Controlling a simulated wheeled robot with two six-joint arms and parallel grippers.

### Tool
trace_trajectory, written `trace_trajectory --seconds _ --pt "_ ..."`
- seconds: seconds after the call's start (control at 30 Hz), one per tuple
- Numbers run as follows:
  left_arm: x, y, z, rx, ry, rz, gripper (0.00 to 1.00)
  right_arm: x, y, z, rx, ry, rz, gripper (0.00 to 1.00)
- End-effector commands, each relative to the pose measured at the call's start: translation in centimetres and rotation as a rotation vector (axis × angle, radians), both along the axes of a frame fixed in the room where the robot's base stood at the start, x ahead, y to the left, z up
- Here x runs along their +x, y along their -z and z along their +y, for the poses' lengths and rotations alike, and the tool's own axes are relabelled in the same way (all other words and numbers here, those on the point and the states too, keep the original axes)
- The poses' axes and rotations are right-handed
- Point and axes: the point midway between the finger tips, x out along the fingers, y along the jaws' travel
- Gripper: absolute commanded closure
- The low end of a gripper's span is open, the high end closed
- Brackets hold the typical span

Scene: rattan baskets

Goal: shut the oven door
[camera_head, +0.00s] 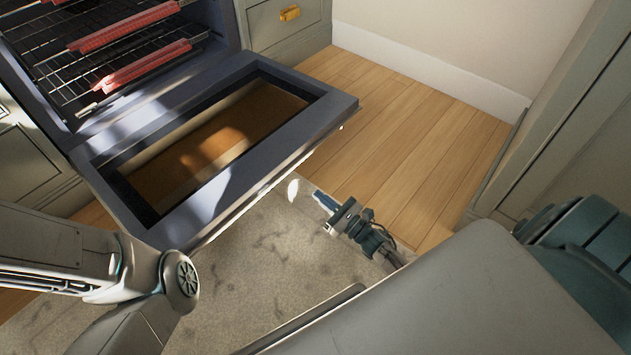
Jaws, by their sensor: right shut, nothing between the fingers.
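The oven door (285,139) is folded down and open, with a dark frame around a glass window. The oven (119,54) behind it shows wire racks with red edge guards. My right gripper (318,192) is shut and empty, just in front of the door's outer edge at its right part, apart from it in the picture; whether it is below the door's level I cannot tell. My left arm comes in at the lower left near the door's left corner; its gripper is out of view.
A grey rug (262,262) lies on the wooden floor (405,135) below the door. Grey cabinets stand beside the oven, one with a brass handle (290,13). Another tall cabinet (575,125) stands at the right. The floor right of the door is clear.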

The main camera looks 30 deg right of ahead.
Motion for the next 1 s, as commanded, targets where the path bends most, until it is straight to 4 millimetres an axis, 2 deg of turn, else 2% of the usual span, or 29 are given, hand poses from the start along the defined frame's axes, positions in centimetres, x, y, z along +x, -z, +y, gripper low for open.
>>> trace_trajectory --seconds 0.4,0.5,0.7,1.0 --pt "0.1 3.3 0.0 0.002 0.002 0.005 1.00 8.2 -1.8 2.9 0.002 0.000 -0.006 1.00" --pt "0.1 3.1 0.0 0.002 0.003 0.006 1.00 7.7 -3.5 2.8 -0.001 -0.001 -0.003 1.00" --pt "0.1 3.2 0.0 0.001 0.003 0.005 1.00 7.8 -5.4 2.8 0.002 0.001 -0.001 1.00" --pt "0.1 3.2 0.0 0.001 0.004 0.005 1.00 7.8 -5.8 2.8 0.001 0.001 0.000 1.00"
